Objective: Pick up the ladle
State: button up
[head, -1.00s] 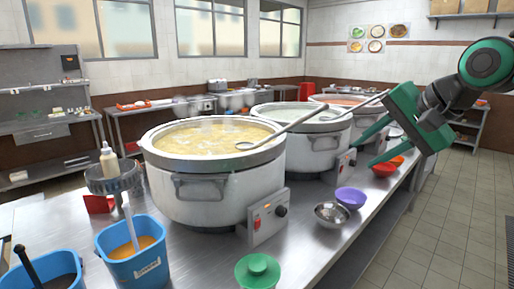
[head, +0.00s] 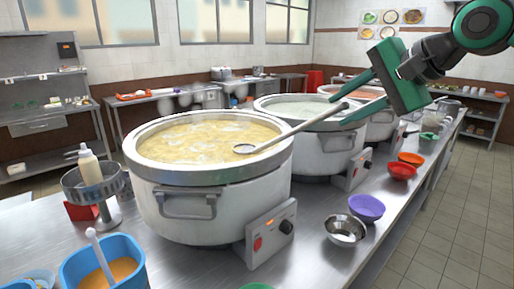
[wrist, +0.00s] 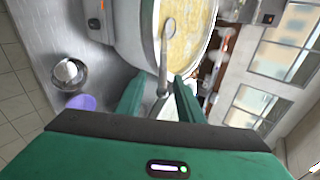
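The ladle (head: 290,131) is grey metal. Its round bowl lies at the surface of the yellow congee in the nearest stockpot (head: 195,190), and its handle slopes up to the right across the rim. My gripper (head: 338,111) is open, with one green finger above and one below the upper handle end. In the wrist view, the ladle (wrist: 163,60) runs between the two spread fingers (wrist: 158,92), with gaps on both sides. Whether either finger touches the handle cannot be told.
Two more stockpots stand behind: a middle one (head: 322,152) with pale congee and a far one (head: 383,122). Along the counter's right side are a metal bowl (head: 345,229), a purple bowl (head: 366,208) and a red bowl (head: 401,171). A blue container (head: 80,272) stands front left.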

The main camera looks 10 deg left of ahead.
aim_at(313, 122)
jog(key=x, duration=0.5)
jog(key=shift+s+a+r, duration=0.15)
jog(key=shift+a+r, duration=0.05)
jog(key=shift+a, duration=0.25)
jog(key=x, duration=0.5)
grip_shut()
dwell(0.9)
